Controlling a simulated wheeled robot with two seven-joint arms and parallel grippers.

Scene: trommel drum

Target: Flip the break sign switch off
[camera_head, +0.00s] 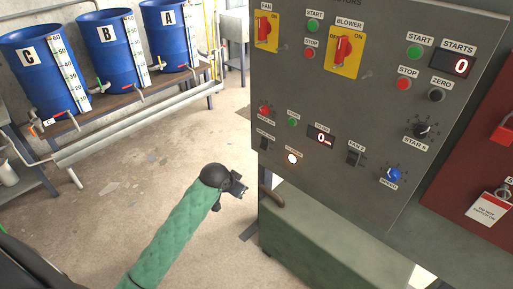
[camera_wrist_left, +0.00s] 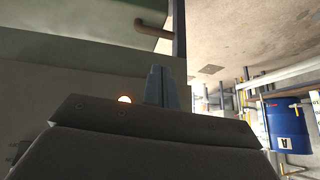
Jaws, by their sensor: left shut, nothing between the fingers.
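The grey control panel (camera_head: 330,105) fills the right of the head view. Low on its left side is a small dark rocker switch (camera_head: 264,145) with a label too small to read. Right of it a round lamp (camera_head: 292,158) glows, also showing in the wrist view (camera_wrist_left: 124,99). Another dark switch (camera_head: 355,158), labelled like FAN 2, sits further right. I cannot tell which switch is the break sign one. My left gripper (camera_head: 243,188) is shut and empty, below and left of the small switch, apart from the panel. Its fingers show in the left wrist view (camera_wrist_left: 165,88).
The panel also carries red, green and black buttons, red rotary handles (camera_head: 343,50), a display (camera_head: 321,138) and a blue knob (camera_head: 394,174). Blue barrels (camera_head: 105,50) stand behind left; floor between is clear.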

